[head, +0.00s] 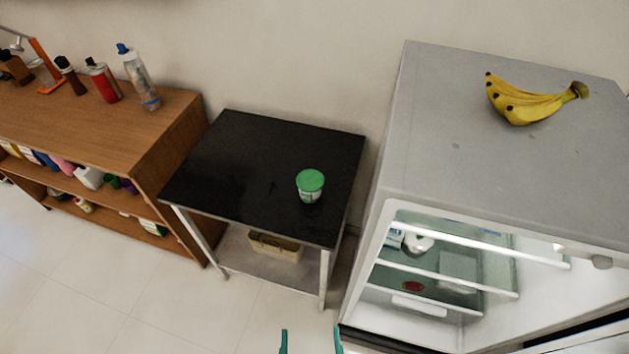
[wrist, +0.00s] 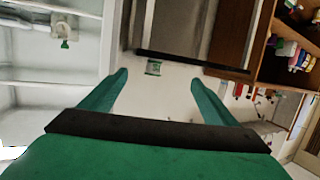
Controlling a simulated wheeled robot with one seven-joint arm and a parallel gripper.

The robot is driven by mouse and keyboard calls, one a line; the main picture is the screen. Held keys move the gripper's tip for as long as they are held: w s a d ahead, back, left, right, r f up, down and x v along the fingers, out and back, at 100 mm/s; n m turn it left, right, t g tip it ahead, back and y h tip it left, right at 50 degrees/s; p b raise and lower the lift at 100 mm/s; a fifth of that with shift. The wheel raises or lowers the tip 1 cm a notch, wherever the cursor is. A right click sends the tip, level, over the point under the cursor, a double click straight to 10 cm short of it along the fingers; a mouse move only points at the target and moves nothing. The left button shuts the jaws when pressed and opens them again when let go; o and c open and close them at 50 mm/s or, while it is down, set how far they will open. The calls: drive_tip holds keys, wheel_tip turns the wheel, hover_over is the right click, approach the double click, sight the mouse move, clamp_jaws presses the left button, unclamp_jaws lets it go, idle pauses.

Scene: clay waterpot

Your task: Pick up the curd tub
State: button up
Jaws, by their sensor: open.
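The curd tub (head: 309,187), a small white cup with a green lid, stands upright on the black-topped table (head: 240,160), near its right front part. My gripper (head: 311,341) shows only as two teal fingertips at the bottom edge of the head view, apart from the tub and nearer to me than the table. In the wrist view, which looks upside down, my gripper (wrist: 158,78) is open with nothing between its fingers. The tub (wrist: 154,67) appears small and distant there, between the fingertips, on the dark table edge (wrist: 195,62).
An open fridge (head: 440,150) with bananas (head: 530,100) on top stands right of the table. A wooden shelf unit (head: 150,135) with bottles stands left. A box (head: 275,247) sits on the table's lower shelf. The tabletop around the tub is clear.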

drive_tip(key=x, duration=0.9)
drive_tip(key=m+h, duration=0.2)
approach(310, 181)
drive_tip(key=shift+s+f+g, duration=0.15)
drive_tip(key=shift+f+g, duration=0.25)
drive_tip(key=shift+f, duration=0.3)
drive_tip(key=shift+w+d, duration=0.1)
drive_tip(key=shift+w, duration=0.3)
drive_tip(key=x, duration=1)
drive_tip(key=shift+w+r, duration=0.15)
drive_tip(key=c, duration=1.3)
